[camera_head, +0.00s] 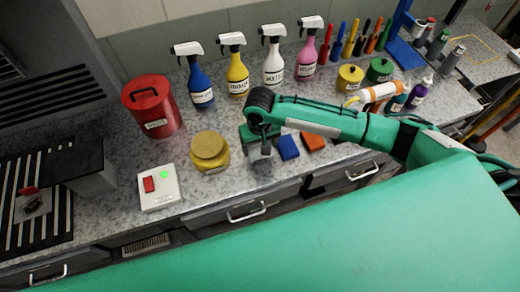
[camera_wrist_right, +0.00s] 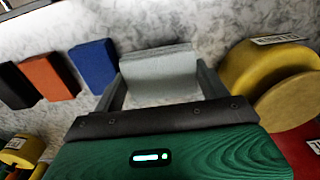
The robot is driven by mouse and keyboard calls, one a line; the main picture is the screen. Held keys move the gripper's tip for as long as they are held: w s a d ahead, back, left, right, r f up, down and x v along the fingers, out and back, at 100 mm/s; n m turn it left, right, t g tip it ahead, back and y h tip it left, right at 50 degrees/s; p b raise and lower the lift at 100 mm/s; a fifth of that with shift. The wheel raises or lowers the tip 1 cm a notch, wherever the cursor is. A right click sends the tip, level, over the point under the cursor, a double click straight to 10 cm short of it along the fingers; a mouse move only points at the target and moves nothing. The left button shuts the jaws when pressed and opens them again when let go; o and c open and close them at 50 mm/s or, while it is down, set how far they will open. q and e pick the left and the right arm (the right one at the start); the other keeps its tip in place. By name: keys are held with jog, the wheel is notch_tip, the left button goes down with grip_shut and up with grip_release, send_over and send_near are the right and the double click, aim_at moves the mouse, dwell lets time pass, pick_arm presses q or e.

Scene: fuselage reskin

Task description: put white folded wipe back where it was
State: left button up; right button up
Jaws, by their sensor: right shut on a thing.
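The white folded wipe (camera_wrist_right: 158,72) looks pale grey in the right wrist view and sits between the two fingers of my right gripper (camera_wrist_right: 160,88). In the head view my right gripper (camera_head: 260,148) points down at the counter, between the yellow round container and the blue folded wipe, and mostly hides the wipe it holds. I cannot tell whether the wipe touches the counter. My left gripper is not in view.
A blue folded wipe (camera_head: 288,147) and an orange one (camera_head: 312,142) lie to the right. A yellow round container (camera_head: 209,151) stands close on the left. A white switch box (camera_head: 158,187), a red can (camera_head: 151,106) and several spray bottles (camera_head: 238,66) surround the spot.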

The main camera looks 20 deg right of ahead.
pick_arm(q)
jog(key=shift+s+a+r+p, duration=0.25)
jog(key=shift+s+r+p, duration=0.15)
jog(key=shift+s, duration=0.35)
pick_arm(e)
jog(key=shift+f, duration=2)
jog(key=shift+f, duration=0.15)
jog(key=o, duration=0.6)
pick_arm(q)
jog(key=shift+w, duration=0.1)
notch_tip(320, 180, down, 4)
jog(key=b, duration=0.3)
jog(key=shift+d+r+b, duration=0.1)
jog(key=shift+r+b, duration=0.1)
jog(key=shift+b, duration=0.15)
pick_arm(e)
notch_tip(320, 180, up, 12)
jog(key=shift+r, duration=0.2)
jog(key=shift+s, duration=0.1)
